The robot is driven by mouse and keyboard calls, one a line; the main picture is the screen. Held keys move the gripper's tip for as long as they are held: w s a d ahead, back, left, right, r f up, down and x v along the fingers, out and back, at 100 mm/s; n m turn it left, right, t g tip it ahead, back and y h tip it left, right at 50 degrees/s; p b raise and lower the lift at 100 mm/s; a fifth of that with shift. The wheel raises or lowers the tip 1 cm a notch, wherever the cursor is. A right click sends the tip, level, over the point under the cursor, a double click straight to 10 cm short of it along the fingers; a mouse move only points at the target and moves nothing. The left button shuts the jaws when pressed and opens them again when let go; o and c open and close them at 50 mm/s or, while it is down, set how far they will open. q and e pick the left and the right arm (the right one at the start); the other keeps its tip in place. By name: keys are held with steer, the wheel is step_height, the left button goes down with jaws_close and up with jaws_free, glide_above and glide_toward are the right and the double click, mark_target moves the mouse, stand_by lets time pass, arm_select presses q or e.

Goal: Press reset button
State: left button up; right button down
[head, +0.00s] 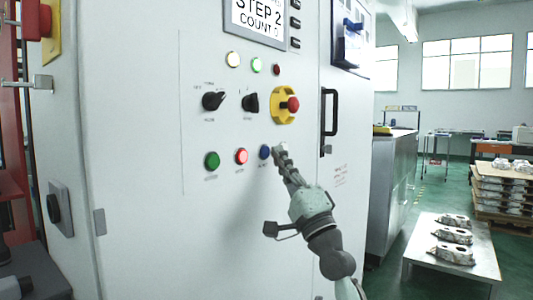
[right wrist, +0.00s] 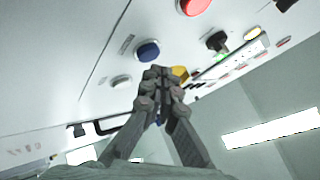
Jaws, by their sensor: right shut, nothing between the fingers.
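A blue button (head: 264,151) is in the lower row of a white control panel (head: 140,120), right of a lit red button (head: 241,156) and a green button (head: 212,160). Their labels are too small to read, so I cannot tell which is reset. My right gripper (head: 281,151) is shut and empty, its tips just right of the blue button and in front of a pale button. In the right wrist view the blue button (right wrist: 147,51) and the pale button (right wrist: 121,81) show beside the fingertips (right wrist: 157,72). I cannot tell whether the tips touch the panel. My left gripper is not in view.
Above are two black selector knobs (head: 212,101), a red emergency stop (head: 292,104) on a yellow base, small lamps and a screen (head: 258,18) reading "STEP 2". A black door handle (head: 329,120) is to the right. A low table (head: 425,262) holds castings at the lower right.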

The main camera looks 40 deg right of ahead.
steer(key=s, duration=0.2)
steer(key=s+d, duration=0.1)
steer(key=s, duration=0.1)
steer(key=shift+s+d, duration=0.2)
steer(key=shift+s, duration=0.2)
steer(key=shift+s+f, duration=0.1)
stand_by(0.8)
